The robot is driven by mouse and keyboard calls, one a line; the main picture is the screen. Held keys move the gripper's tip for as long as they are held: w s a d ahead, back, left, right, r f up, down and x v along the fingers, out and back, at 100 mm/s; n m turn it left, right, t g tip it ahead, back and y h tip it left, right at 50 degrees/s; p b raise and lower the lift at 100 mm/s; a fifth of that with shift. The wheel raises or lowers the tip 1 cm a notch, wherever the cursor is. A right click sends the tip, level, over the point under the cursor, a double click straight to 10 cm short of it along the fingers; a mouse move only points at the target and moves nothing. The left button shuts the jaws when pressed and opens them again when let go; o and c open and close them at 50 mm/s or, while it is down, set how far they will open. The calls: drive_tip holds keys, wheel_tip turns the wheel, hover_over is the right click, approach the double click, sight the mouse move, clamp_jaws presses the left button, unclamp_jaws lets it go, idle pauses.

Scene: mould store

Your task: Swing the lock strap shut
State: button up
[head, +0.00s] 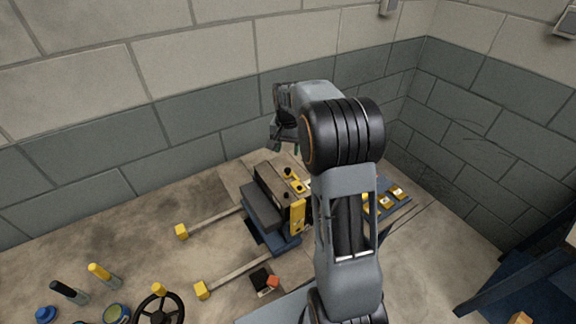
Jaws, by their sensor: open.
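The mould (262,207) is a dark grey and brown block on a blue base, in the middle of the head view. A yellow strap-like plate (298,217) stands upright on its right end. Another small yellow piece (296,184) lies on top near black knobs. I cannot tell for sure which is the lock strap, or whether it is swung open. My gripper (284,146) is open, above and behind the mould by the wall, apart from it. My arm hides part of the mould's right side.
Two rails with yellow end blocks (181,231) (202,290) run out to the left. A blue tray (401,206) with yellow pieces lies to the right. A black handwheel (158,308) and several handles stand at the lower left. Block walls close off the back and right.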

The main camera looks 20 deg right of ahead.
sight(288, 169)
wheel_tip(288, 169, down, 9)
drive_tip(key=shift+r+p, duration=0.1)
drive_tip(key=shift+p, duration=0.55)
clamp_jaws()
